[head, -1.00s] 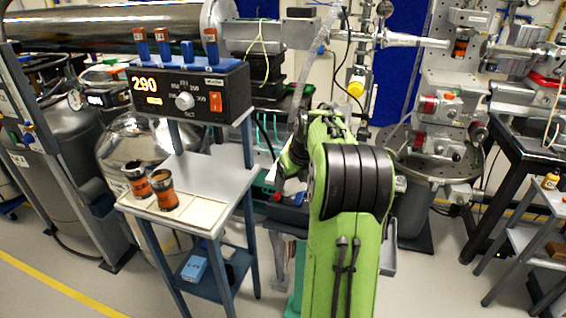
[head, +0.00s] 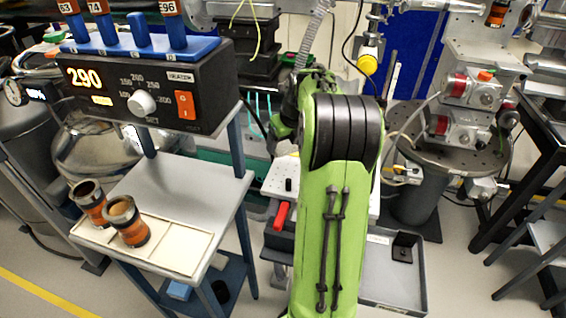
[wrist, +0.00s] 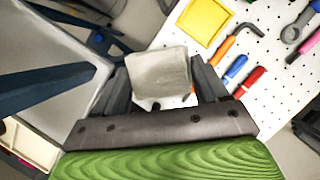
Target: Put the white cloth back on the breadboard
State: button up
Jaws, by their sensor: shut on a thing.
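The white cloth (wrist: 160,74), a pale folded piece, is in the wrist view between the fingers of my gripper (wrist: 165,88). My gripper is shut on it. The breadboard (wrist: 262,52), white with rows of holes, lies below and to the right in the wrist view. In the head view a part of the breadboard (head: 275,178) shows left of my green arm; the arm hides much of it. My gripper and the cloth cannot be made out in the head view.
A yellow square (wrist: 205,20), a hex key (wrist: 233,42), blue (wrist: 236,66) and red (wrist: 249,82) handled tools and a wrench (wrist: 299,27) lie on the breadboard. A side stand (head: 185,185) with two orange-banded cups and a heater box (head: 150,90) stands at left.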

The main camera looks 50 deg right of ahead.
aim_at(282, 168)
notch_tip(282, 168, down, 8)
jog(key=b, duration=0.3)
jog(key=shift+r, duration=0.2)
jog(key=o, duration=0.9)
jog(key=shift+o, duration=0.2)
jog(key=p+v, duration=0.4)
jog(key=v, duration=0.8)
jog(key=shift+p, duration=0.4)
